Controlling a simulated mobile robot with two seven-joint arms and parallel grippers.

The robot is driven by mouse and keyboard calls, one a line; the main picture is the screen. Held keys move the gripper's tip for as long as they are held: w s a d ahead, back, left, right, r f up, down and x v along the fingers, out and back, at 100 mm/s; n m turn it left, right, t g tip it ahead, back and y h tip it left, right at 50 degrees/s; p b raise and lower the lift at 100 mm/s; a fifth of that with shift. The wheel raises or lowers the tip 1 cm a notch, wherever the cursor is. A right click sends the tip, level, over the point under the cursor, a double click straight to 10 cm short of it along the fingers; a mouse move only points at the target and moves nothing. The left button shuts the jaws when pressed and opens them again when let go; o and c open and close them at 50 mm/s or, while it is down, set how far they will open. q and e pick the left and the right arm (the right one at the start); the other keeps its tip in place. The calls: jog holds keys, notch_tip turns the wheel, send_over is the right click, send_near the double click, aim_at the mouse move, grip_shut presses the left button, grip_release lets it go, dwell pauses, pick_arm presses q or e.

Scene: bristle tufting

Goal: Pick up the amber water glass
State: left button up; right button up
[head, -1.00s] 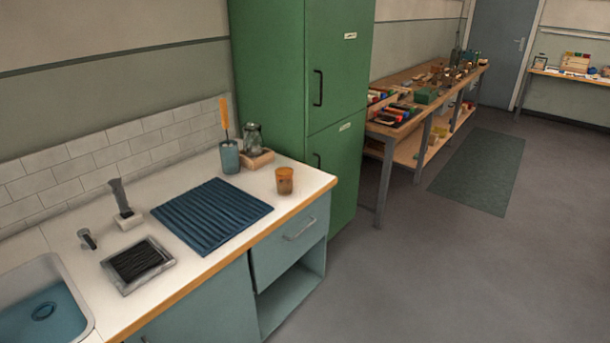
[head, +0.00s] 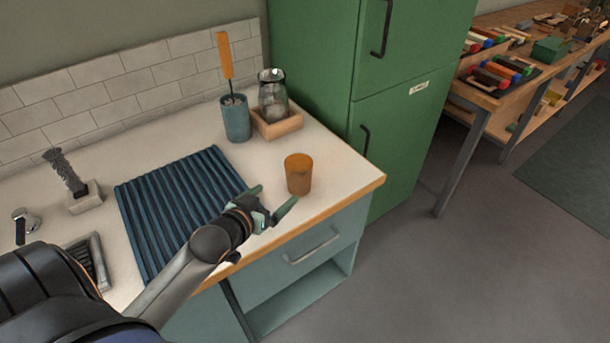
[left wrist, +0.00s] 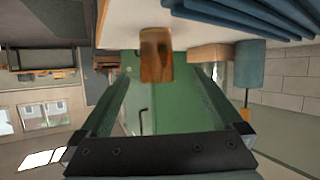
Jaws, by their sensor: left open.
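The amber water glass (head: 298,174) stands upright on the white counter near its front right corner. My left gripper (head: 272,204) is open and empty, just left of the glass and close to the counter's front edge in the head view. In the left wrist view the glass (left wrist: 156,55) appears ahead of the spread fingers (left wrist: 165,100), apparently beyond their tips and not held. The right gripper is not in view.
A ribbed blue drying mat (head: 175,205) lies left of the glass. Behind it stand a blue cup (head: 236,120) with an orange-handled tool and a wooden tray (head: 278,125) with a glass jar. The green cabinet (head: 400,120) rises behind the counter's right end.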

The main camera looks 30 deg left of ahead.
aim_at(292, 181)
pick_arm(q)
jog(key=x, duration=0.6)
jog(key=shift+w+d+r, duration=0.1)
jog(key=shift+w+r, duration=0.05)
jog(key=shift+w, duration=0.35)
jog(key=shift+d+b+x, duration=0.15)
jog(key=shift+b+x, duration=0.15)
jog(key=shift+x, duration=1.25)
jog(key=shift+d+b+x, duration=0.15)
jog(key=shift+b+x, duration=0.15)
jog(key=shift+x, duration=1.2)
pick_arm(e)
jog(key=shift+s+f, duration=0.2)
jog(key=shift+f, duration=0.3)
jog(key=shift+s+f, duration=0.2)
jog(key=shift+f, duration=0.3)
pick_arm(q)
jog(key=shift+c, duration=0.2)
grip_shut()
